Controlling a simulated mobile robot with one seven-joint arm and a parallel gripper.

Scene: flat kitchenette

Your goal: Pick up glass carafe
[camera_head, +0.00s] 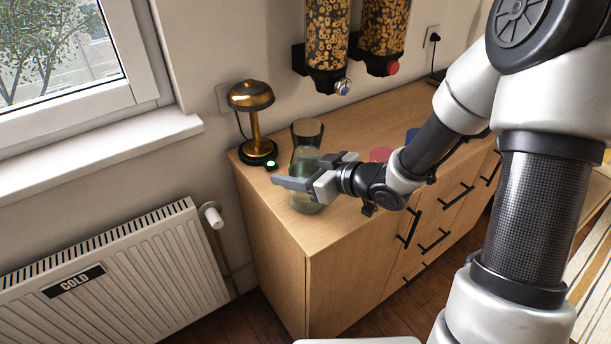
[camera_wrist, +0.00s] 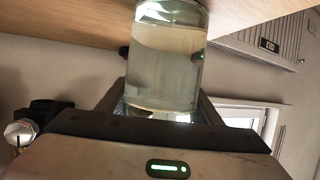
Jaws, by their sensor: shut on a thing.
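The glass carafe (camera_head: 305,199) is clear, greenish glass and stands upright at the left end of the wooden cabinet top. My gripper (camera_head: 303,173) reaches it from the right, with its fingers on either side of the carafe's body. In the wrist view the carafe (camera_wrist: 168,75) appears upside down between the two fingers (camera_wrist: 162,55), its base towards the wooden top. My gripper is shut on it. I cannot tell whether its base is clear of the surface.
A brass lamp (camera_head: 252,120) stands close behind on the left. A brown tinted glass shape (camera_head: 307,128) shows just behind the carafe. A red item (camera_head: 380,154) is to the right, partly behind my arm. Cereal dispensers (camera_head: 328,40) hang above. A radiator (camera_head: 110,270) is left of the cabinet (camera_head: 275,245).

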